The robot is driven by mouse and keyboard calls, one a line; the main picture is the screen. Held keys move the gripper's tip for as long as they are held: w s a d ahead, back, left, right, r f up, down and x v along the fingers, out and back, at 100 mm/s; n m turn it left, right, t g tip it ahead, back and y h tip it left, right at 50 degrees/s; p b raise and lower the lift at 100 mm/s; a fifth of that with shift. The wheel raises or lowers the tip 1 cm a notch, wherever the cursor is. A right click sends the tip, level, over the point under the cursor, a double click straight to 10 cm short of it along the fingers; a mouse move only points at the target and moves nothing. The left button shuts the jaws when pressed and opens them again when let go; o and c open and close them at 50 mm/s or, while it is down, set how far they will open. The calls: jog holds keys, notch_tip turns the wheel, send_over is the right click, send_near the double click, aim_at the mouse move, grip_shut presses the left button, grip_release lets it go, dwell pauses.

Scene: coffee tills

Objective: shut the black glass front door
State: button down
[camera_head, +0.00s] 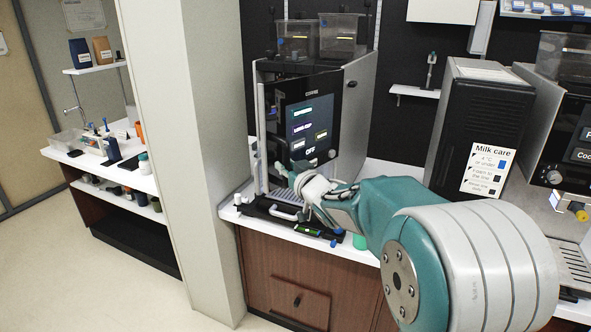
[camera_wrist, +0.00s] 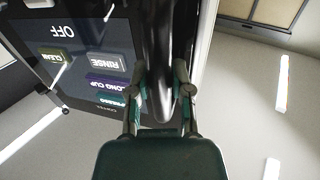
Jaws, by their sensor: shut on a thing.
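The black glass front door (camera_head: 310,125) of the left coffee machine carries a lit menu screen. It stands at an angle to the body, with a gap at its left side. A pale upright bar (camera_head: 262,140) runs along that side. My gripper (camera_head: 284,172) is at the door's lower left. In the wrist view, the screen (camera_wrist: 85,65) appears upside down, and my gripper (camera_wrist: 160,88) is shut on a dark, shiny upright part beside it. I cannot tell whether this part is the door's handle or edge; my fingers partly hide it.
The machine's drip tray (camera_head: 278,207) and small items lie on the white counter below the door. A black unit (camera_head: 470,125) with a milk care sign stands to the right. A pale pillar (camera_head: 188,150) stands left of the counter. The floor at left is clear.

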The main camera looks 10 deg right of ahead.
aim_at(271, 162)
jog(key=shift+w+a, duration=0.35)
jog(key=shift+a, duration=0.1)
jog(key=shift+w+a, duration=0.75)
jog(key=shift+w, duration=0.25)
jog(key=shift+w+a, duration=0.75)
jog(key=shift+w, duration=0.25)
jog(key=shift+w+a, duration=0.55)
jog(key=shift+w, duration=0.3)
jog(key=x, duration=0.7)
jog(key=shift+a, duration=0.15)
